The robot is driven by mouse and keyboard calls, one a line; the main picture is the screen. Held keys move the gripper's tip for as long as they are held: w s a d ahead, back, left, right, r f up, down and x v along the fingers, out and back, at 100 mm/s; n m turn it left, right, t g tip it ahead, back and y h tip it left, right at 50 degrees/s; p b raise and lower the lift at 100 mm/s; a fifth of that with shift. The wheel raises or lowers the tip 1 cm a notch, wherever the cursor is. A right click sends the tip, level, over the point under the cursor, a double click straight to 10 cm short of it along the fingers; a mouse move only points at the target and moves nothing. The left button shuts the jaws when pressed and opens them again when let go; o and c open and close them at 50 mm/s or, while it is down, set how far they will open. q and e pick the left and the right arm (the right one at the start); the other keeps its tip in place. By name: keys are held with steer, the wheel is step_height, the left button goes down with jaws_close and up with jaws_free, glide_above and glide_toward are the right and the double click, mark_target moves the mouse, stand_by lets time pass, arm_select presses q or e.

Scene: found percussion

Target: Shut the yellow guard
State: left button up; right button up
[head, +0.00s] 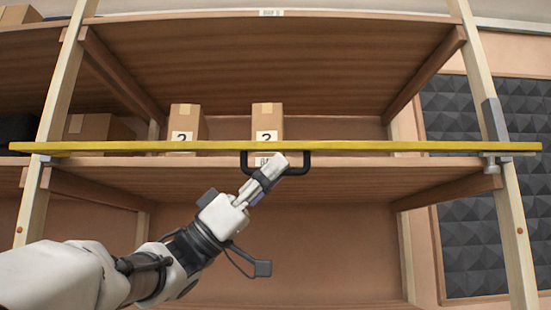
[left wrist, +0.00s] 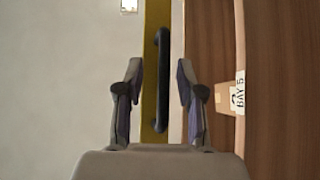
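The yellow guard (head: 360,146) is a long bar that lies level across the front of the shelf bay, from the left post to the right post. A black U-shaped handle (head: 308,164) hangs at its middle. The guard (left wrist: 150,30) and handle (left wrist: 162,85) also show in the left wrist view. My left gripper (head: 276,163) is at the handle and overlaps it in the head view. In the left wrist view my left gripper (left wrist: 158,68) is open, with the handle lined up between its fingers. Contact cannot be told. My right gripper is not in view.
Two cardboard boxes (head: 187,122) (head: 267,122) marked with a question mark stand on the shelf behind the guard. Wooden posts (head: 505,200) flank the bay, and a grey metal bracket (head: 495,120) sits on the right one. The space below the shelf looks empty.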

arm_select(q)
steer(key=shift+w+d+r, duration=0.1)
steer(key=shift+w+d, duration=0.25)
steer(key=shift+w, duration=0.05)
steer(key=shift+s+r, duration=0.1)
steer(key=shift+s, duration=0.2)
steer(key=shift+c, duration=1.4)
steer(key=shift+s+a, duration=0.1)
jaws_close()
steer(key=shift+w, duration=0.25)
steer(key=shift+t, duration=0.3)
